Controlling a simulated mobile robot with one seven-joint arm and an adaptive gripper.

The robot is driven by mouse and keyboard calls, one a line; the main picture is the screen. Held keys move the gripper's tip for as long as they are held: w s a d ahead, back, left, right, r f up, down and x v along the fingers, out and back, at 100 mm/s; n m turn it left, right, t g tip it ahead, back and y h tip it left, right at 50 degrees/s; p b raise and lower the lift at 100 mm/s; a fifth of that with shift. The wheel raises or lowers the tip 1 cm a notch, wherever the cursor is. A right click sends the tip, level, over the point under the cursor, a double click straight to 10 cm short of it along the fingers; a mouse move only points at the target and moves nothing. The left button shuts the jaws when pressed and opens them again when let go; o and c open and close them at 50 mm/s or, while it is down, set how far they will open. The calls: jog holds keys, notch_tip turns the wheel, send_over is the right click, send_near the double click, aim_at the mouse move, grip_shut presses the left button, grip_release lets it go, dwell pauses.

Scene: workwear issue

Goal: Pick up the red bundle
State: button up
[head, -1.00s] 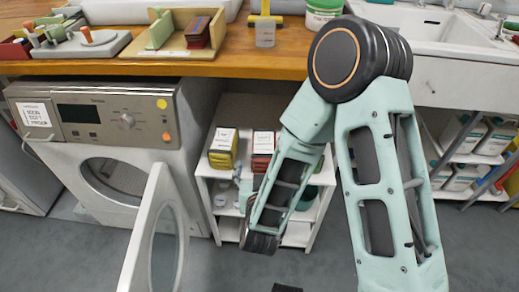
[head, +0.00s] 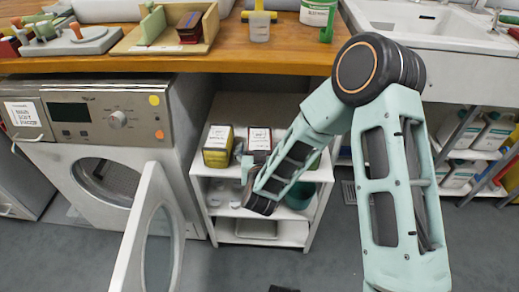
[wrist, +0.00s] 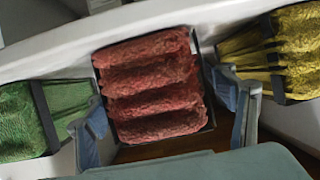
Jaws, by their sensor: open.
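The red bundle (wrist: 155,85) is a ridged, dark red block in a black band, centred in the wrist view. In the head view the red bundle (head: 259,141) sits on the white shelf unit under the worktop, with a white label on top. My gripper (wrist: 165,118) is open, with one blue-grey finger at each side of the red bundle's near end. Whether the fingers touch it I cannot tell. In the head view my gripper is mostly hidden behind my arm.
A green bundle (wrist: 18,120) lies left and a yellow bundle (wrist: 300,50) right of the red one in the wrist view. The shelf unit (head: 225,178) stands under the wooden worktop (head: 200,62), beside a washing machine (head: 95,125) with its door (head: 150,235) open.

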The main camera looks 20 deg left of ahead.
jog(key=c, duration=1.5)
jog(key=shift+o, duration=0.2)
jog(key=shift+r, duration=0.1)
